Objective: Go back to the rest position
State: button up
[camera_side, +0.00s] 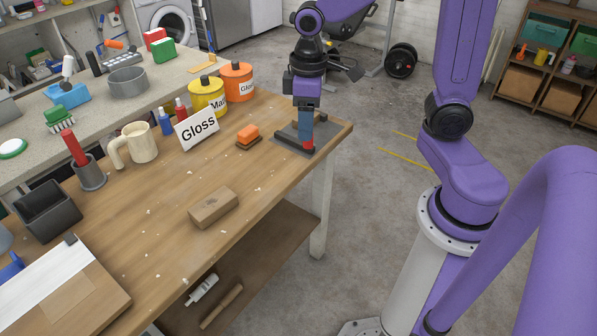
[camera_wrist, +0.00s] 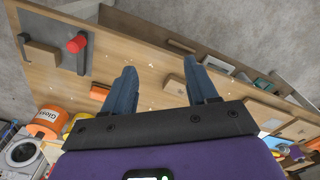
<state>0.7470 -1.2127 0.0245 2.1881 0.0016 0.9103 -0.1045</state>
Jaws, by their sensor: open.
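My gripper (camera_side: 306,132) points down at the far right corner of the wooden workbench (camera_side: 165,235). Its two blue fingers stand apart with nothing between them in the wrist view (camera_wrist: 161,84). A dark grey fixture (camera_side: 290,136) lies at that corner, and its red knob (camera_side: 308,147) shows just below the fingers in the side view. In the wrist view the red knob (camera_wrist: 77,43) is up and left of the fingers, apart from them. The side view does not clearly show the height of the fingertips above the fixture.
An orange block (camera_side: 248,133), yellow tin (camera_side: 207,95), orange tin (camera_side: 237,82) and "Gloss" sign (camera_side: 197,128) stand left of my gripper. A cardboard-brown block (camera_side: 213,207) and cream mug (camera_side: 137,146) are further along the bench. The bench's front middle is mostly clear.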

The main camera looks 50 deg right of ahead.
jog(key=s+a+n, duration=0.2)
jog(key=s+n, duration=0.4)
jog(key=s, duration=1.1)
jog(key=shift+s+a, duration=0.15)
jog(key=shift+s, duration=0.1)
dwell(0.7)
